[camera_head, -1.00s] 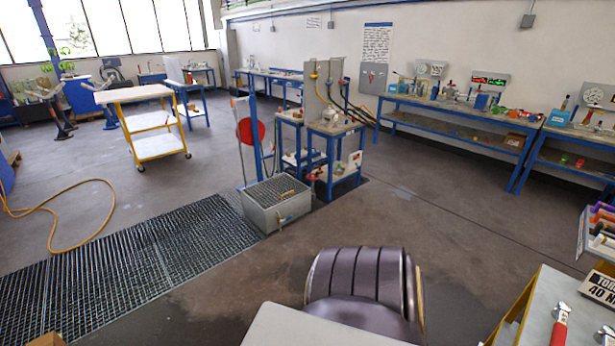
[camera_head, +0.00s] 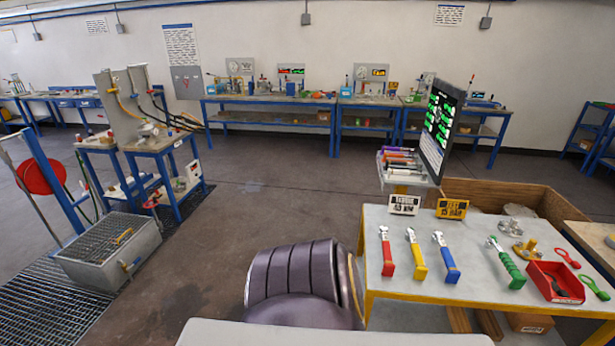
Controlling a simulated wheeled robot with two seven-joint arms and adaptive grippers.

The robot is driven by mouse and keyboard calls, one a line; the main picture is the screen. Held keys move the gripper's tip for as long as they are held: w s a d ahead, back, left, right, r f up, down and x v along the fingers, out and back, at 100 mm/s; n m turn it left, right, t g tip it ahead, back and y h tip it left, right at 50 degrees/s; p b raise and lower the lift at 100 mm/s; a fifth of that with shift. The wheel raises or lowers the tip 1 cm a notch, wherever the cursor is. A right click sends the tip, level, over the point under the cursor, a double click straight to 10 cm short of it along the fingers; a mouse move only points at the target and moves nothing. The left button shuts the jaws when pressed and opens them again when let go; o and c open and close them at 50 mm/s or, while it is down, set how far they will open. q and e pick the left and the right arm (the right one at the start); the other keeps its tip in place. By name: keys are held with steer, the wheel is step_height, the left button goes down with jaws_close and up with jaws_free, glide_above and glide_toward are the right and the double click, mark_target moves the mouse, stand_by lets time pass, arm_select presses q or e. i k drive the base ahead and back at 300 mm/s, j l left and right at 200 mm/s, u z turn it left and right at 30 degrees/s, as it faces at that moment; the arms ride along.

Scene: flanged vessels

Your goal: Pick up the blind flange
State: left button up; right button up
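No blind flange can be made out for certain. A grey round metal piece (camera_head: 518,211) shows at the wooden crate behind the right-hand table, partly hidden and too small to identify. A small grey disc (camera_head: 510,227) and a brass-coloured fitting (camera_head: 525,249) lie on the table's right part; I cannot tell whether either is a flange. Neither of my grippers is in view.
The yellow-framed table (camera_head: 400,283) at front right holds several coloured-handled wrenches, a red bin (camera_head: 555,284) and two small displays. A screen (camera_head: 439,128) stands behind it, beside the wooden crate (camera_head: 556,206). A metal basin (camera_head: 100,258) stands left. Open floor lies between.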

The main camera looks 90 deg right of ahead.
mark_target(514, 221)
steer(key=z, duration=5.4)
